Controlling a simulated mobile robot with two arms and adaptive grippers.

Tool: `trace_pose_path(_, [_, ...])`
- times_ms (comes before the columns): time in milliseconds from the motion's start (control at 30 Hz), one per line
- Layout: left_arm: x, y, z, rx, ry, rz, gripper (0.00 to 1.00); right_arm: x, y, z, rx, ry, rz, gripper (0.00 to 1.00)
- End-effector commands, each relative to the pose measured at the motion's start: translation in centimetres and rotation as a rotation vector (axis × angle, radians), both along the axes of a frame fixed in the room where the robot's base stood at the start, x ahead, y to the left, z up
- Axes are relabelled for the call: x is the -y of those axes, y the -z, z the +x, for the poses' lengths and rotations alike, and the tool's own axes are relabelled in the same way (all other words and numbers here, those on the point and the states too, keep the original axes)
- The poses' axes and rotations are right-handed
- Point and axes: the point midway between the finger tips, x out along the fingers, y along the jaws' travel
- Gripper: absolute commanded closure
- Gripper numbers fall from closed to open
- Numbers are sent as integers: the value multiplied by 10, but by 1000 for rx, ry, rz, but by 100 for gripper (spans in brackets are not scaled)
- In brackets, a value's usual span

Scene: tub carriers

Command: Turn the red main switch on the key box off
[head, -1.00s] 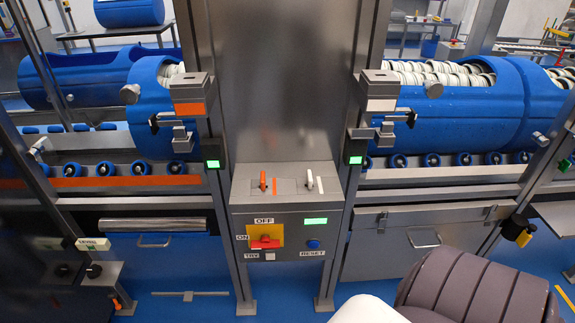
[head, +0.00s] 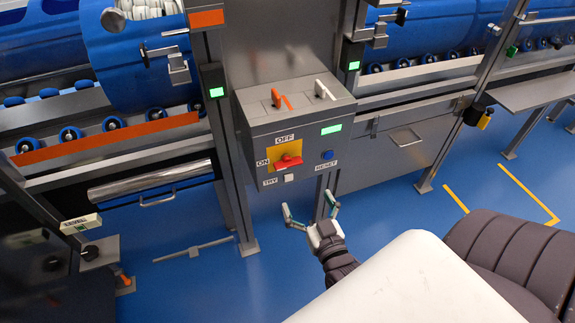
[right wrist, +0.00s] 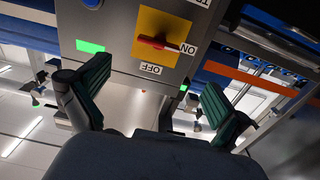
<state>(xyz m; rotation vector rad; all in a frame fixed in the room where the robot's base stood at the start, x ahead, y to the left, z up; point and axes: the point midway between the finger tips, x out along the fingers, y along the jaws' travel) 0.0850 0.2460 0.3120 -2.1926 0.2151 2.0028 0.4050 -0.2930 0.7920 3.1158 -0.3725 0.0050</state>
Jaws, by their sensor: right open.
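The key box (head: 300,140) is a grey metal box on a post between two carriers. On its front is a yellow plate (head: 284,146) with the red main switch (head: 288,162). The switch handle lies roughly level, beside the ON label; the OFF label is above it. My right gripper (head: 309,207) is open and empty, below the box's front and apart from the switch. In the right wrist view, the switch (right wrist: 157,43) appears upside down beyond the open fingers (right wrist: 157,75). My left gripper is not in view.
The box front also has a lit green display (head: 331,129), a blue RESET button (head: 327,155) and a pale TRY button (head: 289,178). An orange lever (head: 282,100) and a white lever (head: 324,90) stand on top. The blue floor (head: 400,210) in front is mostly clear.

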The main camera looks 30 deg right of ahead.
Motion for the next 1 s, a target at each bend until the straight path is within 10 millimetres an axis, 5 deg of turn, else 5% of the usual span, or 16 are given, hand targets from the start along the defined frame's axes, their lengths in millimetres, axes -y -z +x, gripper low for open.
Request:
trace_pose_path(300, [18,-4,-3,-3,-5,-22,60,14,-2,62,3,-2,-1,0])
trace_pose_path(600, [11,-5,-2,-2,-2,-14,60,27,0,113,-1,-2,0,0])
trace_pose_path(1000, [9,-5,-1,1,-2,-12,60,30,1,127,-3,-3,0,0])
